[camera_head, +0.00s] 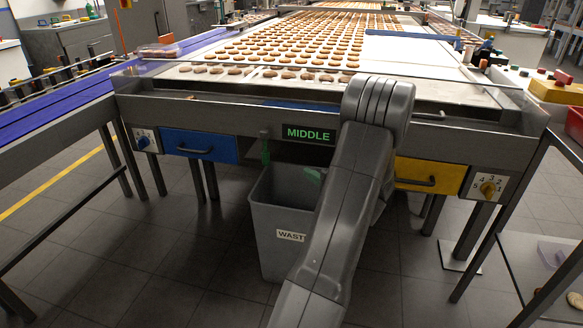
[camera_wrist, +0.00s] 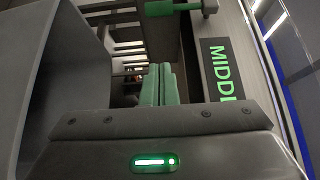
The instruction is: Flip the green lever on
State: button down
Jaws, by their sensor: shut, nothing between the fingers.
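The green lever (camera_head: 265,150) hangs down from the front beam, left of the MIDDLE sign (camera_head: 308,133). In the wrist view the green lever (camera_wrist: 172,8) is at the top edge, partly cut off, with its grey pivot at its right end. My gripper shows in the wrist view as two green fingers (camera_wrist: 158,85) pressed together, empty. They are apart from the lever, with a gap between. In the head view my arm hides most of the gripper; a green part of the gripper (camera_head: 313,175) shows below the MIDDLE sign, right of the lever.
A grey waste bin (camera_head: 285,225) stands below the lever and gripper. A blue drawer (camera_head: 200,146) with a dial (camera_head: 143,140) is left; a yellow drawer (camera_head: 430,177) with a dial (camera_head: 488,188) is right. Biscuits lie on the conveyor (camera_head: 300,45) above.

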aim_at(265, 149)
jog(key=s+a+b+x, duration=0.1)
jog(key=s+a+x, duration=0.1)
jog(key=x, duration=1)
jog(key=shift+w+a, duration=0.15)
jog(key=shift+a, duration=0.15)
jog(key=shift+f+b, duration=0.1)
jog(key=shift+b, duration=0.2)
